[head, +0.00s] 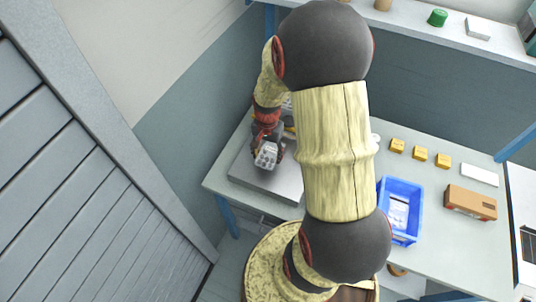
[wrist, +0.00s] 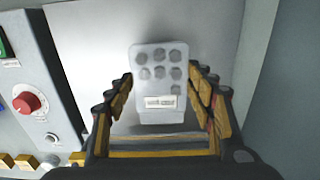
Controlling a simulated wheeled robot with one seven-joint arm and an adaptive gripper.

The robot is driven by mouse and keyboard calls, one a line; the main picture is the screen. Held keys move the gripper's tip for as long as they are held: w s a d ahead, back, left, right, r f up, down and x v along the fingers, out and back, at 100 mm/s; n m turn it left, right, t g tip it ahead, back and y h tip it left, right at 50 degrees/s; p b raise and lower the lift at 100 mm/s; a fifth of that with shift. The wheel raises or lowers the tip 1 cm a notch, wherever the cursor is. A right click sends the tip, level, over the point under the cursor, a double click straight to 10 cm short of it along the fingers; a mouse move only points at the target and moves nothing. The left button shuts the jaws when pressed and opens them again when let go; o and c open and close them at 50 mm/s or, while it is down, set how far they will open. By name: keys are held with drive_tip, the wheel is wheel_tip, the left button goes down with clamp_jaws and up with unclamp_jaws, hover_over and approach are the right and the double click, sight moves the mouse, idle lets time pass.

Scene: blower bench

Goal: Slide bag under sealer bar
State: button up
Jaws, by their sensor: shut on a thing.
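A pale bag (wrist: 160,55) with several grey round spots and a small white label is between the fingers of my gripper (wrist: 160,80) in the wrist view. My gripper is shut on it. In the head view the bag (head: 266,156) is over a flat grey metal plate (head: 245,174) at the bench's left end; any gap to the plate is unclear. A grey machine housing (wrist: 55,65) with a red round button (wrist: 27,104) stands left in the wrist view. I cannot make out the sealer bar; my arm hides part of that area in the head view.
A blue crate (head: 417,188) with a white-labelled item inside stands right of my arm. Several yellow blocks (head: 420,154), a white box (head: 479,175) and a brown carton (head: 470,202) are farther right. A shelf (head: 420,28) runs along the back wall.

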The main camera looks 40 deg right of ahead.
drive_tip(key=shift+w+d+f+b, duration=0.1)
drive_tip(key=shift+d+f+b, duration=0.1)
drive_tip(key=shift+f+b, duration=0.35)
drive_tip(key=shift+w+d+f+b, duration=0.1)
drive_tip(key=shift+d+f+b, duration=0.1)
drive_tip(key=shift+f, duration=0.5)
drive_tip(key=shift+w+d, duration=0.45)
drive_tip(key=shift+d, duration=0.7)
drive_tip(key=shift+w+d, duration=0.5)
drive_tip(key=shift+d, duration=0.7)
drive_tip(key=shift+w+d, duration=0.45)
drive_tip(key=shift+d, duration=0.7)
drive_tip(key=shift+f, duration=0.25)
drive_tip(key=o, duration=1.4)
wheel_tip(320, 180, up, 12)
